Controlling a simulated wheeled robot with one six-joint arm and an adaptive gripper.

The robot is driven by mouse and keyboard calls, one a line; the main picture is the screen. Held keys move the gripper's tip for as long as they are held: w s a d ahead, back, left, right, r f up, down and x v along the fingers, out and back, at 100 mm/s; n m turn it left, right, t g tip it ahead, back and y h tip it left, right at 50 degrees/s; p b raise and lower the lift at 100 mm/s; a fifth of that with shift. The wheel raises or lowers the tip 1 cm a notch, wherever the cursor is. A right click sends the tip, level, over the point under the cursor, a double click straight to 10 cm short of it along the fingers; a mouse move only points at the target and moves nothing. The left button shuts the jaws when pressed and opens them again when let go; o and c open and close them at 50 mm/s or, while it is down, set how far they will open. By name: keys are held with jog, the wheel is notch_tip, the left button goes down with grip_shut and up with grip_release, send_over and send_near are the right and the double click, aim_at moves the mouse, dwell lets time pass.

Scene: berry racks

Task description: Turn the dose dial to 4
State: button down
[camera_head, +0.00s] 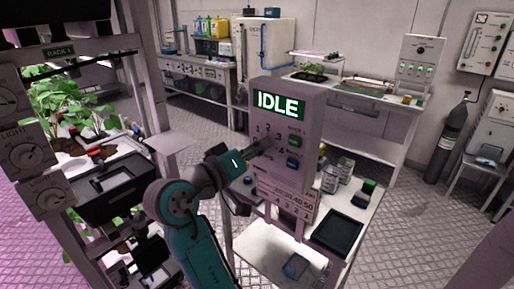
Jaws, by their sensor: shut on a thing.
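The dosing unit (300,112) is a grey upright box with a lit green display (278,105) reading IDLE. The dose dial (268,143) is on its front below the display, with small numbers printed around it. The gripper covers part of the dial, and its pointer setting cannot be read. My gripper (262,146) reaches in from the left and is shut on the dial. A green button (296,141) and a blue button (293,163) are right of the dial.
A plant rack (90,60) with light knobs stands at left. A dark tray (338,231) and small containers (332,177) lie on the bench by the unit. A gas cylinder (450,145) stands at right. Open floor (410,215) lies right of the bench.

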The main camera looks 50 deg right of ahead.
jog(key=m, duration=0.6)
jog(key=shift+f, duration=0.1)
jog(key=m, duration=0.5)
jog(key=shift+s+m, duration=0.15)
jog(key=shift+m, duration=0.25)
jog(key=m, duration=1)
jog(key=shift+f+m, duration=0.1)
jog(key=shift+m, duration=0.2)
jog(key=c, duration=0.8)
grip_release()
jog(key=shift+c, duration=0.2)
jog(key=shift+a, duration=0.1)
jog(key=a, duration=1.1)
jog(key=shift+s+a, duration=0.25)
jog(key=shift+a, duration=0.15)
